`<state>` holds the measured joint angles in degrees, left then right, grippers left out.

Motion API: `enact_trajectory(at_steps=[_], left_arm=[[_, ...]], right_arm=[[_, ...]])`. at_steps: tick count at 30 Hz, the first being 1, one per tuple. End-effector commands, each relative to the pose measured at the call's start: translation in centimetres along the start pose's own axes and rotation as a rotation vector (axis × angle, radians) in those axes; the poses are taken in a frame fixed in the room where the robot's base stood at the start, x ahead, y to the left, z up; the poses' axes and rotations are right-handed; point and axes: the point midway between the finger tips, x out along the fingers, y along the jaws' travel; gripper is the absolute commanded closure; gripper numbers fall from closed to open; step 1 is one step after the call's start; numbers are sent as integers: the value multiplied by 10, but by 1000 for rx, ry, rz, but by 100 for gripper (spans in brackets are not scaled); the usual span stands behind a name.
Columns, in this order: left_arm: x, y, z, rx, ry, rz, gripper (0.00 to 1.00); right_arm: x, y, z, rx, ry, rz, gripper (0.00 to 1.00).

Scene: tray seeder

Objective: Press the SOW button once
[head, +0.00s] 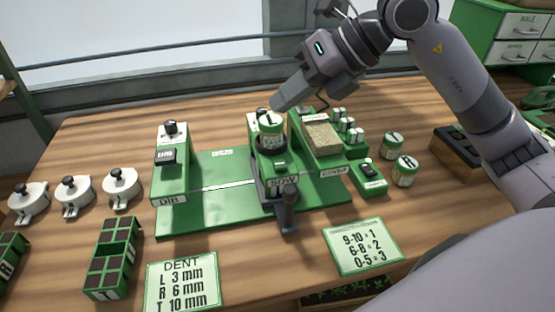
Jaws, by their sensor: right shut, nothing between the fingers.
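The SOW station (283,182) stands mid-table on a green base, with its SOW label on the front. A small green block (280,163) sits on its upper face; I cannot tell for sure if this is the button. A dark lever or spout (287,212) projects at its front. My left gripper is not in view.
The DIB station (170,175) stands left, a COVER station (322,140) right. Two loose jars (405,170) and a small black-topped box (368,178) lie further right. White lidded pots (120,188), a cell tray (112,255) and two cards (362,246) lie in front and left.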

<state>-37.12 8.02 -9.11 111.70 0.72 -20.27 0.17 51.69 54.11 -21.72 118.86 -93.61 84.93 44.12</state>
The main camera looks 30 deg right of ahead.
Motion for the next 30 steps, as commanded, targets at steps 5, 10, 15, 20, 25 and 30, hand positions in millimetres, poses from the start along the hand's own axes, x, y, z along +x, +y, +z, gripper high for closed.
enact_trajectory(at_steps=[5, 10, 15, 20, 25, 30], left_arm=[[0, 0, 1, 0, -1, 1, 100], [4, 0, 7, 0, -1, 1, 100], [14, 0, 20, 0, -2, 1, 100], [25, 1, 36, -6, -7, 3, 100], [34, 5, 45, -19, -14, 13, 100], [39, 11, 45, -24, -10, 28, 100]], right_arm=[[1, 0, -1, 0, 1, 3, 100], [7, -4, -5, 0, 2, 4, 100], [19, -13, -14, 0, 2, 5, 100], [35, -24, -26, 1, 3, 6, 100], [52, -36, -38, 0, 1, 5, 100], [61, -43, -44, -1, 1, 4, 100]])
